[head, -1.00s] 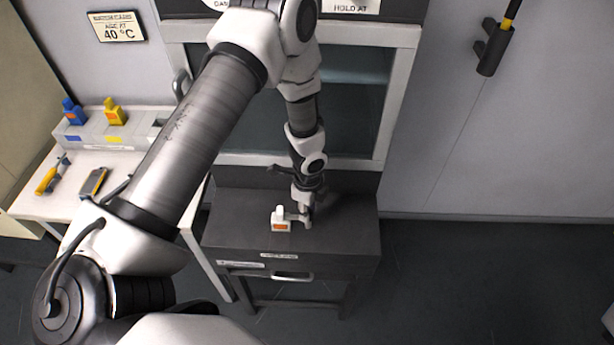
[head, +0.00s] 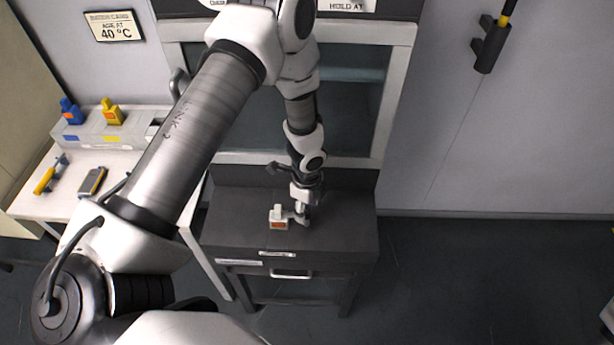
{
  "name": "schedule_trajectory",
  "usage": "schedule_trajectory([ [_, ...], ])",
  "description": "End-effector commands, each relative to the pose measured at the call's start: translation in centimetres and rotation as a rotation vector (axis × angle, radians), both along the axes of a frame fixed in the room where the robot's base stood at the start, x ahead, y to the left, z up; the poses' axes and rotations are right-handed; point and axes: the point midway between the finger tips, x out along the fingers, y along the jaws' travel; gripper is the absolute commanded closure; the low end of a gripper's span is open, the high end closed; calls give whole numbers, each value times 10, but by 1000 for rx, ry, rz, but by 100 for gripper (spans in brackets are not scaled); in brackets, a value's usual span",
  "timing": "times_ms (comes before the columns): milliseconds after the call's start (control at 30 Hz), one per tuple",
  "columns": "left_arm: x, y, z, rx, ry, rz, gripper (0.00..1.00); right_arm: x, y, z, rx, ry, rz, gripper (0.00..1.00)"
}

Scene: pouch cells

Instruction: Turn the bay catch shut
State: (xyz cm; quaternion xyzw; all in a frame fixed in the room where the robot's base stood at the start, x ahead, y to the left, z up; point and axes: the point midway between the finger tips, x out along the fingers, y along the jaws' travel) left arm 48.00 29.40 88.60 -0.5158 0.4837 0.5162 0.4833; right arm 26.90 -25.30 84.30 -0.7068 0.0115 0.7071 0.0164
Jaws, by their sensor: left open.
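My left gripper (head: 302,214) is open, low over the dark bench (head: 345,240) in front of the glass-fronted cabinet. A small white block with an orange label (head: 279,222) sits on the bench just left of the fingertips. I cannot tell whether they touch it. I cannot make out the bay catch for certain; my left arm covers part of the cabinet front and bench. My right gripper is not in view.
A rounded grey handle (head: 179,84) is at the cabinet's left edge.

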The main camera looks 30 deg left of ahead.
Motion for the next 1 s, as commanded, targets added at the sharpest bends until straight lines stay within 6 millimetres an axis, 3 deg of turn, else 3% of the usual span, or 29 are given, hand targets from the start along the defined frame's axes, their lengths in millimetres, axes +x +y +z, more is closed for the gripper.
schedule_trajectory([
  [167, 2, -1, 32, -1, -5, 1, 46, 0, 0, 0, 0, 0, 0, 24],
  [400, 2, -2, 93, 0, -5, -2, 46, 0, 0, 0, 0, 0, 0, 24],
  [500, 2, -2, 108, 1, -2, -2, 46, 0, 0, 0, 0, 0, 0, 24],
  [1000, 1, -2, 116, 1, 1, -2, 46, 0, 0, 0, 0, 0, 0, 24],
])
